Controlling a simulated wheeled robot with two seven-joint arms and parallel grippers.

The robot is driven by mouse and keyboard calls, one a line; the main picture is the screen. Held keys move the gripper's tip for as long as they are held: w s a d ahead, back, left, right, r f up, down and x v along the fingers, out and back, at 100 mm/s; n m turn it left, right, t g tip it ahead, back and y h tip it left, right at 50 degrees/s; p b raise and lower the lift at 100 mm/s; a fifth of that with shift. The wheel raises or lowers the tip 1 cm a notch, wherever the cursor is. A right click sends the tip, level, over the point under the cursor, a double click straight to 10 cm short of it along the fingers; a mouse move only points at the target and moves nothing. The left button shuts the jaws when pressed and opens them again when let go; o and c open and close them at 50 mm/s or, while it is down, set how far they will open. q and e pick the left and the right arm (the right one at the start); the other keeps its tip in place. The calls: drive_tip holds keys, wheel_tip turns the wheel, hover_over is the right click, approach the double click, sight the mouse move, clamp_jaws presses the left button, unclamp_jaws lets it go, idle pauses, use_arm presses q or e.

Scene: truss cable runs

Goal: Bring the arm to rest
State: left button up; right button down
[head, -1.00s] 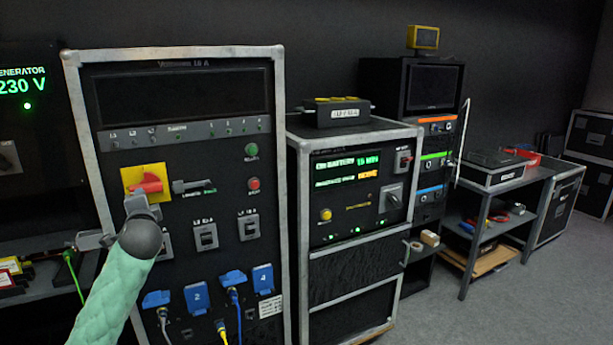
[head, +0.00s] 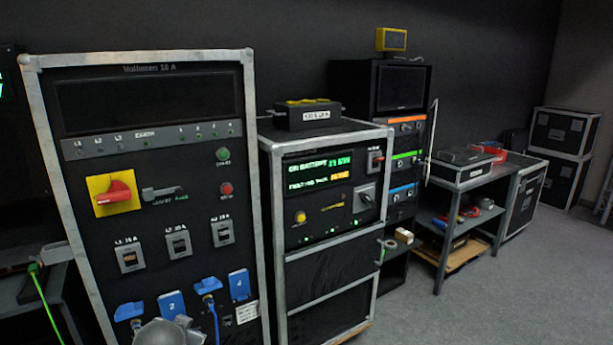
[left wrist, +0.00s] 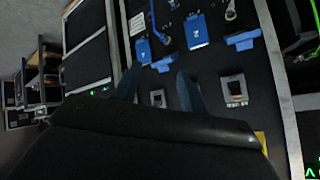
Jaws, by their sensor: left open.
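My left gripper (left wrist: 158,88) shows in the left wrist view with its two dark fingers apart and nothing between them. It faces the front of the black power cabinet (head: 150,72), near the breakers and blue sockets; I cannot tell the exact gap. In the head view only a grey rounded part of my left arm shows at the bottom edge, in front of the lower sockets. The red rotary handle (head: 115,191) on its yellow plate (head: 100,207) stands clear of the arm, lying nearly level. My right gripper is in neither view.
Blue sockets (head: 172,304) with plugged cables line the cabinet's lower front. A battery unit (head: 330,196) stands to its right, with a rack (head: 405,90) and a grey shelf table (head: 478,180) beyond. A green cable (head: 46,305) hangs at left. Floor at right is clear.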

use_arm(q)
drive_tip(key=s+d+f+g+h, duration=0.1)
drive_tip(key=s+d+f+g, duration=0.1)
drive_tip(key=s+d+f, duration=0.2)
drive_tip(key=s+d+f+g+h, duration=0.1)
drive_tip(key=s+d+f, duration=0.4)
drive_tip(key=s+f, duration=0.6)
drive_tip(key=s+d+f+g+h, duration=0.1)
drive_tip(key=s+d+f+g, duration=0.3)
drive_tip(key=s, duration=1.3)
wheel_tip(320, 180, down, 4)
drive_tip(key=shift+s+d+n+h, duration=0.25)
drive_tip(key=shift+d+n+h, duration=0.05)
drive_tip(key=shift+d, duration=0.3)
